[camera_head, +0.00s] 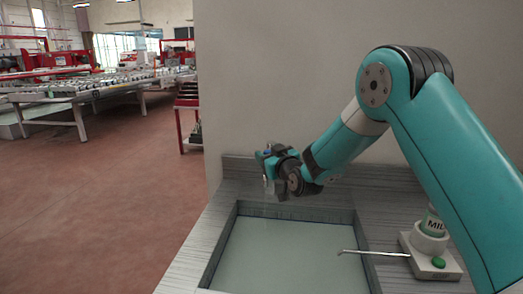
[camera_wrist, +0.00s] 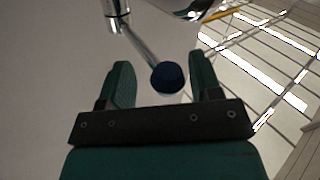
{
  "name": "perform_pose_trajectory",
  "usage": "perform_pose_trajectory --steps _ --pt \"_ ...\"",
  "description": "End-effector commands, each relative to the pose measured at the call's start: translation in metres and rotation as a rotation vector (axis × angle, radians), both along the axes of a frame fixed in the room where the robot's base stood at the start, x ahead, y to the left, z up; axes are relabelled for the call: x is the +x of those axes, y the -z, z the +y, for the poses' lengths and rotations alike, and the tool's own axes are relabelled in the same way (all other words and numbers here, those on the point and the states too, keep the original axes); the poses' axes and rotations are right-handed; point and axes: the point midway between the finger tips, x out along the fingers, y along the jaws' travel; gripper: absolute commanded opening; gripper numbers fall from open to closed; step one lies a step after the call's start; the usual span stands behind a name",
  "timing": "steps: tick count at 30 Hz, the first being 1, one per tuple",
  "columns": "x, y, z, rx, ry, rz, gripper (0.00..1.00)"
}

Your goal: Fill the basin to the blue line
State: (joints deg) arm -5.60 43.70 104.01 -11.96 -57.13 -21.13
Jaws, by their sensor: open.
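The basin (camera_head: 228,205) is sunk in the grey counter in the head view. A flat pale grey-green surface fills its opening, with a dark line along the upper back wall; I cannot tell the blue line clearly. My gripper (camera_head: 268,168) is above the basin's back left corner. In the wrist view my gripper (camera_wrist: 164,72) is open, with its two green fingers on either side of a dark blue ball knob (camera_wrist: 167,77). The knob sits on the end of a chrome lever (camera_wrist: 144,47). The fingers appear apart from the knob. A faint pale streak hangs below my gripper.
A white dispenser (camera_head: 430,242) with a green button stands on the counter right of the basin, its thin metal spout (camera_head: 375,253) reaching over the basin. A wall rises behind the counter. Open red floor (camera_head: 110,190) and roller tables (camera_head: 80,92) lie to the left.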

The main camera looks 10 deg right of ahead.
Motion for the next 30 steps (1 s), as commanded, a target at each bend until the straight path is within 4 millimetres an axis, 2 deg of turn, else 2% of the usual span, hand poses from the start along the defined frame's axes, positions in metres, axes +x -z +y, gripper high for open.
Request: perform_pose_trajectory --steps 7,8,15,30 --pt "0.0003 0.0002 0.0098 -0.001 -0.011 0.0 0.58" --pt "0.0003 0.0002 0.0103 -0.001 -0.012 -0.001 0.56" --pt "0.0001 0.0001 0.0104 0.0 -0.012 0.0 0.01" --pt "0.0004 0.0008 0.0115 0.005 -0.021 0.002 0.0"
